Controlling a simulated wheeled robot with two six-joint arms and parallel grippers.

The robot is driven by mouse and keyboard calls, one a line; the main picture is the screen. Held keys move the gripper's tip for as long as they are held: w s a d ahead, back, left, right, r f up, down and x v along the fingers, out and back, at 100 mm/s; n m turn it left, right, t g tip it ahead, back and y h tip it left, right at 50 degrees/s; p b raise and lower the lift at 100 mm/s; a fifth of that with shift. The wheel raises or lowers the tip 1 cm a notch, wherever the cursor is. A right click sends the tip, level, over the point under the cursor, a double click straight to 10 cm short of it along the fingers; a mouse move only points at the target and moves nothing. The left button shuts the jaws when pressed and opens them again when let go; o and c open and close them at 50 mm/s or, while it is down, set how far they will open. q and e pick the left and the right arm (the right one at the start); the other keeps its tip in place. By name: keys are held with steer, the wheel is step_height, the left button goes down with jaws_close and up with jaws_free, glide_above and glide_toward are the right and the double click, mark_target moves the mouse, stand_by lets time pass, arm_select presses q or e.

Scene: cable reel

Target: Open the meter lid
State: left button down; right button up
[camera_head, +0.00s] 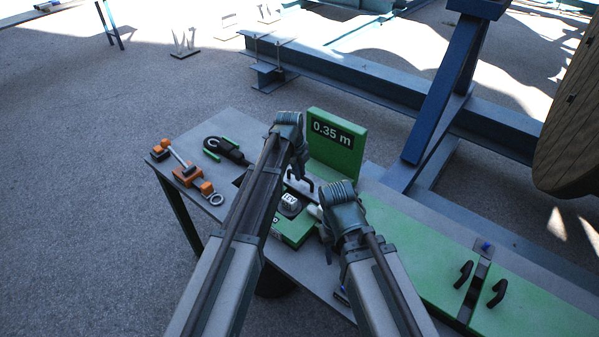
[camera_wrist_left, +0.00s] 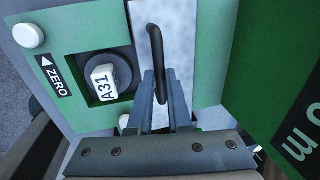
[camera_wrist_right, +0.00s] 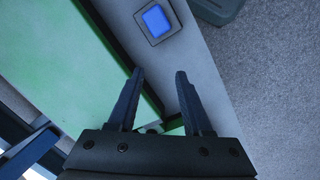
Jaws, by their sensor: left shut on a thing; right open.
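The meter is a green unit on the table, with an upright green display reading "0.35 m" (camera_head: 336,140) behind it. Its pale grey lid plate (camera_wrist_left: 187,45) carries a dark curved handle (camera_wrist_left: 155,42). My left gripper (camera_wrist_left: 160,82) is shut on that handle, its fingers on the handle's lower part. The plate looks flat in the left wrist view; I cannot tell whether it is raised. My right gripper (camera_wrist_right: 160,72) is open and empty above a green panel and grey table edge.
A white button (camera_wrist_left: 28,36) is near the "ZERO" label. A blue button (camera_wrist_right: 156,20) sits in the grey surface by the right gripper. Orange clamp parts (camera_head: 188,176) and a black-and-green tool (camera_head: 224,148) lie on the table's left end. Green covers with dark handles (camera_head: 464,273) extend right.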

arm_select(q)
steer(key=shift+w+r, duration=0.1)
steer(key=shift+w+d+r+g+y+p, duration=0.4)
steer(key=shift+w+r+g+p, duration=0.15)
steer(key=shift+p, duration=0.25)
steer(key=shift+w+d+r+g+y, duration=0.2)
steer(key=shift+w+d+g+y, duration=0.15)
steer(key=shift+w+g, duration=0.3)
steer(key=shift+w+d+r+g+y, duration=0.3)
steer(key=shift+w+g+y, duration=0.3)
steer(key=shift+g, duration=0.3)
steer(key=shift+w+d+r+g+y, duration=0.15)
steer(key=shift+w+d+g+y, duration=0.2)
steer(key=shift+d+g+y, duration=0.25)
steer(key=shift+a, duration=0.15)
steer(key=c, duration=0.8)
jaws_free()
steer(key=shift+c, duration=0.2)
